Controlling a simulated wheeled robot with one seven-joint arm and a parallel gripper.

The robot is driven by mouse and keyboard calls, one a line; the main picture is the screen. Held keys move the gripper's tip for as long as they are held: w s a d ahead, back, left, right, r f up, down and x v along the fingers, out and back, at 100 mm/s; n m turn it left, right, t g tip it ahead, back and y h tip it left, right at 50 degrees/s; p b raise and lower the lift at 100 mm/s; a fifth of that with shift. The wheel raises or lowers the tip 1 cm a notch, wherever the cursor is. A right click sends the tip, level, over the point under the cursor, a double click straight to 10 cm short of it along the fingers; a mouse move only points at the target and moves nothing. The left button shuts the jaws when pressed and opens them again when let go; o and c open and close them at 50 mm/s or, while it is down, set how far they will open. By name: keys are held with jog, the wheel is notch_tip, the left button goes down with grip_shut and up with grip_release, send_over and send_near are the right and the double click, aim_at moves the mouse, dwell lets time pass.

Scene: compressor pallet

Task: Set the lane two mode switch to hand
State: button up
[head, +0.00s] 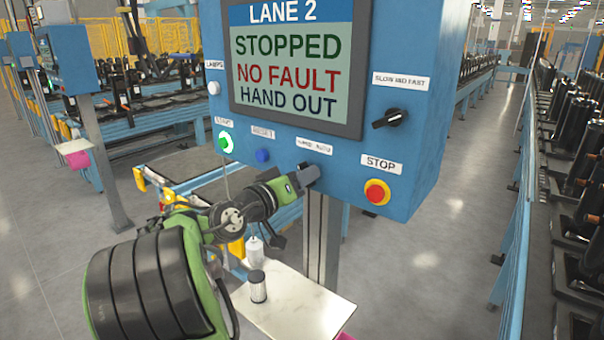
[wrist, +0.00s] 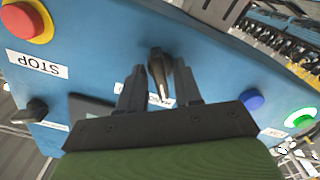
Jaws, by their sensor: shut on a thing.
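The blue lane two panel (head: 415,120) stands in front of me. Its screen (head: 295,62) reads LANE 2, STOPPED, NO FAULT, HAND OUT. My gripper (head: 308,177) is at the panel's lower middle, just below the hand/auto label (head: 314,145), and hides the mode switch in the head view. In the wrist view, the black mode switch knob (wrist: 157,66) sits between the two fingers of my gripper (wrist: 158,82), which is shut on it. The label beside the knob is partly covered by the fingers. I cannot tell which position the knob points to.
The red stop button (head: 377,192) is to the right of my gripper, with the black speed knob (head: 391,118) above it. The blue reset button (head: 262,155) and lit green start button (head: 226,142) are to the left. A small shelf (head: 300,305) below holds a bottle and a cylinder.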

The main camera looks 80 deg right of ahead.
jog(key=shift+n+p, duration=0.45)
jog(key=shift+n, duration=0.75)
jog(key=o, duration=0.7)
jog(key=p+v, duration=0.1)
jog(key=v, duration=1.4)
jog(key=shift+w+a, duration=0.25)
jog(key=shift+a, duration=0.1)
